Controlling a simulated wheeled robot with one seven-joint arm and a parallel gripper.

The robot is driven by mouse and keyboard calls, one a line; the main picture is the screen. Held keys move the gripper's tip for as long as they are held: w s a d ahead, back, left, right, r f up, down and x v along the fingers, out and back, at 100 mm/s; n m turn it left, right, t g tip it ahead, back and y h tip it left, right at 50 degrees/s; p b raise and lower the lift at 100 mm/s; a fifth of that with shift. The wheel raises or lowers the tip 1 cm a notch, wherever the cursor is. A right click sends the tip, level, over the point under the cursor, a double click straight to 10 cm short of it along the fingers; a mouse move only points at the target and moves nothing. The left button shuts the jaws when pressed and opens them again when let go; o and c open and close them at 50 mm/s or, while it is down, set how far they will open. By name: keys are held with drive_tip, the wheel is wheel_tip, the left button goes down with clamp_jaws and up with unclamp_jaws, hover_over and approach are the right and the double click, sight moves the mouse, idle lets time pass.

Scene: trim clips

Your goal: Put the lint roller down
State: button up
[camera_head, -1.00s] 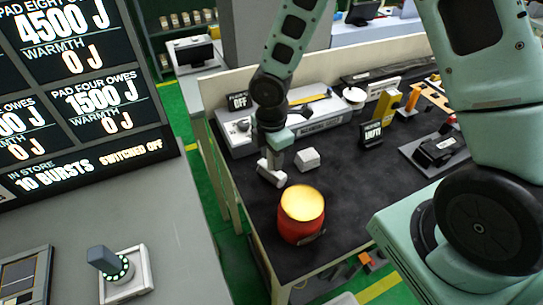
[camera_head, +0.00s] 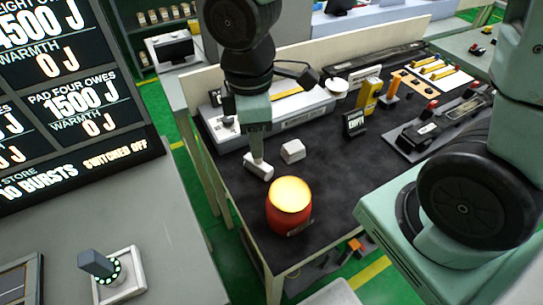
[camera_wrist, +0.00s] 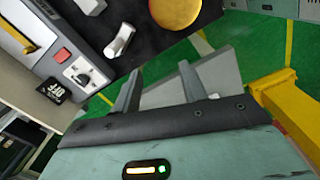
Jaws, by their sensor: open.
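The lint roller, a short white cylinder (camera_head: 258,170), lies on the dark tabletop near its left edge. It also shows in the wrist view (camera_wrist: 120,41), lying on the dark surface beyond my fingers. My gripper (camera_wrist: 159,82) is open, with nothing between its two grey fingers. In the head view my gripper (camera_head: 257,143) points down just above and behind the roller. In the wrist view the roller is clear of both fingers.
A red drum with a glowing yellow top (camera_head: 289,208) stands in front of the roller. A small white block (camera_head: 293,151) is to its right. A grey switch unit (camera_head: 310,113) runs along the back.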

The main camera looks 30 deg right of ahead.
drive_tip(key=s+a+r+m, duration=0.1)
drive_tip(key=s+r+m, duration=0.2)
drive_tip(key=s+m, duration=0.3)
drive_tip(key=s, duration=0.4)
drive_tip(key=shift+s+a+y, duration=0.35)
drive_tip(key=shift+a+y, duration=0.05)
wheel_tip(320, 180, down, 3)
drive_tip(key=b, duration=0.3)
